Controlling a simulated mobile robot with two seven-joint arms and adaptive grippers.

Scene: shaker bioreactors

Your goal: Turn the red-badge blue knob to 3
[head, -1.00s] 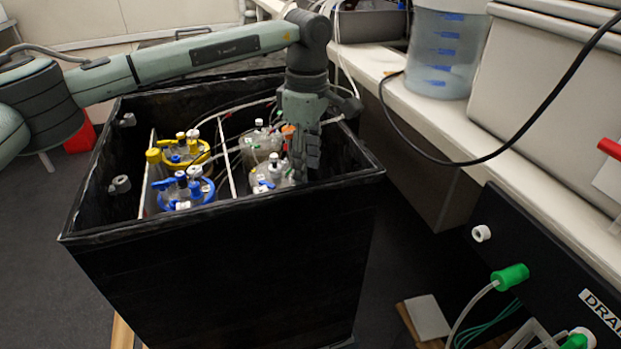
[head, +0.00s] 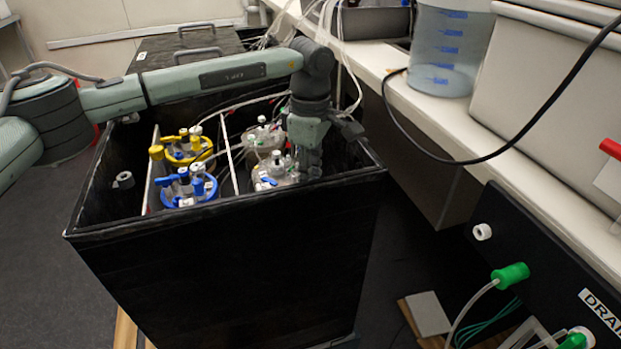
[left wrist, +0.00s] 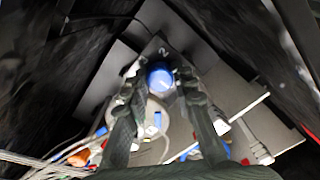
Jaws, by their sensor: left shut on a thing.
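A round blue knob (left wrist: 159,75) shows in the left wrist view between my left gripper's (left wrist: 161,85) fingertips, which are shut on its sides. White marks on the dark panel beyond it include what looks like a 2. I cannot make out a red badge or a pointer. In the head view my left gripper (head: 308,158) reaches down inside the right side of a black open box (head: 220,260). The knob is hidden there by the gripper and box wall. My right gripper is not in view.
Bioreactor vessels with a yellow ring (head: 188,158), a blue ring (head: 205,198) and clear lids (head: 266,138) stand in the box beside the gripper. Thin tubes run among them. A white bench (head: 440,130) with a measuring jug (head: 445,55) lies to the right.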

